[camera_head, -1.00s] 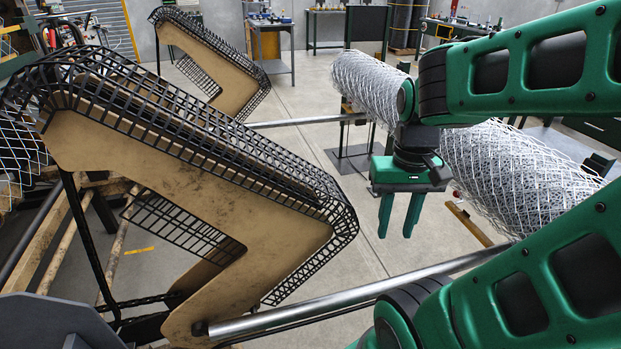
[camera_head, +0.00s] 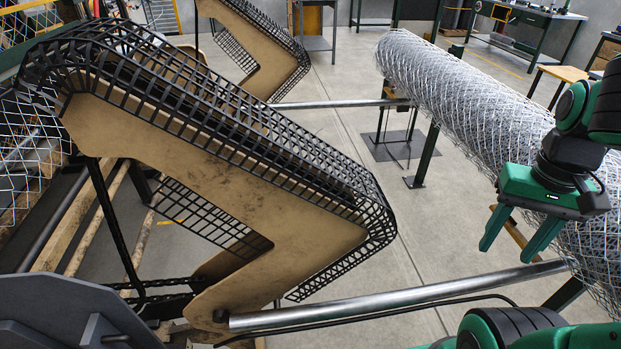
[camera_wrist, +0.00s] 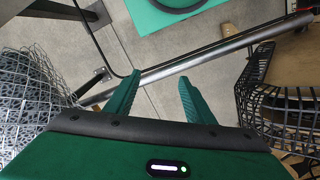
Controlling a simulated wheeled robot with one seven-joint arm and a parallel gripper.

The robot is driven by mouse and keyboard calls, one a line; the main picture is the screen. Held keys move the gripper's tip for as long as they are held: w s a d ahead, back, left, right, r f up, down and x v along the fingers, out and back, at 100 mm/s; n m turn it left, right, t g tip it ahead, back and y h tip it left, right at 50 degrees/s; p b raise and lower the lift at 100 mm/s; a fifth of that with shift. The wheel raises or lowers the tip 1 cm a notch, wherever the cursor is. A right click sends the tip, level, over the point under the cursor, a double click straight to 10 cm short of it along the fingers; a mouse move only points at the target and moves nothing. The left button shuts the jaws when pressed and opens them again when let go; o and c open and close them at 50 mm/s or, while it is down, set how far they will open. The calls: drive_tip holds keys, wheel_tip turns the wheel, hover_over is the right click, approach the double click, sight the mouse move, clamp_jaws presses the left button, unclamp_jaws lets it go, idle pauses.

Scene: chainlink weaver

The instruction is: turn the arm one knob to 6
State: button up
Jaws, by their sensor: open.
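My gripper (camera_head: 516,243) is at the right of the head view, in front of the large chain-link roll. Its two green fingers point down, are apart, and hold nothing. I cannot make out the arm one knob or any number markings in either view.
A tan angled plate with a black wire guard (camera_head: 220,150) fills the left. A long metal bar (camera_head: 400,297) crosses the lower front. The chain-link roll (camera_head: 470,100) lies to the right. Open concrete floor (camera_head: 335,105) shows between them.

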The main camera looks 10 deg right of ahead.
drive_tip(key=w+a+r+n+g+y, duration=0.1)
drive_tip(key=w+a+r+n+g, duration=0.15)
drive_tip(key=w+a+n, duration=1)
drive_tip(key=w+a+r+n+g+y, duration=0.1)
drive_tip(key=w+a+r+n, duration=0.3)
drive_tip(key=w+a+n, duration=0.8)
drive_tip(key=w+a+f+n+h, duration=0.1)
drive_tip(key=w+a+n, duration=0.25)
drive_tip(key=n, duration=0.65)
drive_tip(key=w+a+f+n, duration=0.1)
drive_tip(key=w+a+n, duration=0.1)
drive_tip(key=w+n, duration=0.5)
drive_tip(key=shift+s+a+f+n+g, duration=0.2)
drive_tip(key=shift+s+f+n, duration=0.15)
drive_tip(key=shift+s+f, duration=0.95)
drive_tip(key=shift+s+a+f+n+g, duration=0.1)
drive_tip(key=shift+s+a+f+n, duration=0.2)
drive_tip(key=shift+s+f, duration=1.05)
drive_tip(key=shift+s+a+f+n+g, duration=0.15)
drive_tip(key=shift+s+f+n, duration=0.4)
drive_tip(key=shift+f, duration=1.35)
drive_tip(key=shift+s, duration=0.1)
drive_tip(key=c, duration=1)
